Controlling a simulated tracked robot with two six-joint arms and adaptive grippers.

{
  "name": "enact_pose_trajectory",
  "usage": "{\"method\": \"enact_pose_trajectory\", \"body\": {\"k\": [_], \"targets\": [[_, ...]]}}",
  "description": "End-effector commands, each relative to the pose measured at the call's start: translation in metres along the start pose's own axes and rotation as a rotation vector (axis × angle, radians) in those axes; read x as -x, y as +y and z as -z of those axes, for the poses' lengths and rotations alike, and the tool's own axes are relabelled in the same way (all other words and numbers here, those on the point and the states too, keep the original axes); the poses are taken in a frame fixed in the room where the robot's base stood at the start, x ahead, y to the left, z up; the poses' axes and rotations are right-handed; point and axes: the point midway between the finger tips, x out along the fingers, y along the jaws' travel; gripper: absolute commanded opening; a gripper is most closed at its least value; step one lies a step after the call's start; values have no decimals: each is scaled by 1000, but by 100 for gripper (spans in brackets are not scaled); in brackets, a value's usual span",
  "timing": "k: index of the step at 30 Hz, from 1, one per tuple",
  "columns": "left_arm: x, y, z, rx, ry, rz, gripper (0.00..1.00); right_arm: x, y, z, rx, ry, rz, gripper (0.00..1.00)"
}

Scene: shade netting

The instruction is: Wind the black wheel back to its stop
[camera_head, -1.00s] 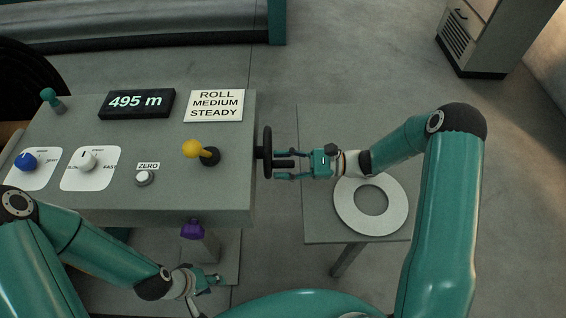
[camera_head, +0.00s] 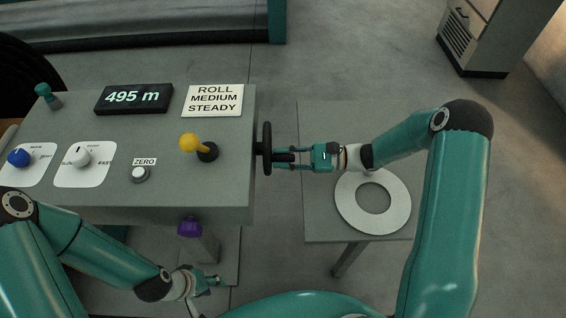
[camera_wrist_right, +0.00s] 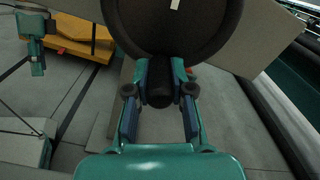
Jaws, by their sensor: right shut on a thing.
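The black wheel (camera_head: 267,148) stands on the right side of the grey console, seen nearly edge-on in the head view. In the right wrist view the wheel (camera_wrist_right: 172,38) fills the top, with a white mark on its face. My right gripper (camera_head: 292,157) is shut on the wheel's black handle; the handle (camera_wrist_right: 160,92) sits between the two fingers in the wrist view. My left gripper (camera_head: 211,281) is low in front of the console, away from the wheel; its finger gap is too small to judge.
The console carries a display (camera_head: 133,98) reading 495 m, a sign (camera_head: 213,100) reading ROLL MEDIUM STEADY, a yellow-knobbed lever (camera_head: 190,143), a ZERO button (camera_head: 140,173), and blue (camera_head: 18,158) and white (camera_head: 80,157) knobs. A white ring (camera_head: 349,207) lies on the side table (camera_head: 320,225).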

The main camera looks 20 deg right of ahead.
Motion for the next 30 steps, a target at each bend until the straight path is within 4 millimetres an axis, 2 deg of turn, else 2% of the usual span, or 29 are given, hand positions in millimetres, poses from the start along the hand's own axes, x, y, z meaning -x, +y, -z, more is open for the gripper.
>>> {"method": "enact_pose_trajectory", "body": {"k": [1, 11, 30], "targets": [[-11, -4, 0, 0, 0, 0, 40, 0, -1, 5, 38, -1, 1, 0], [-54, -20, 0, 0, 0, 0, 40, -1, -16, 8, 336, -1, 0, 0], [-149, -54, 1, 0, 0, 0, 40, -1, -44, -4, 945, -3, -2, 0]]}}
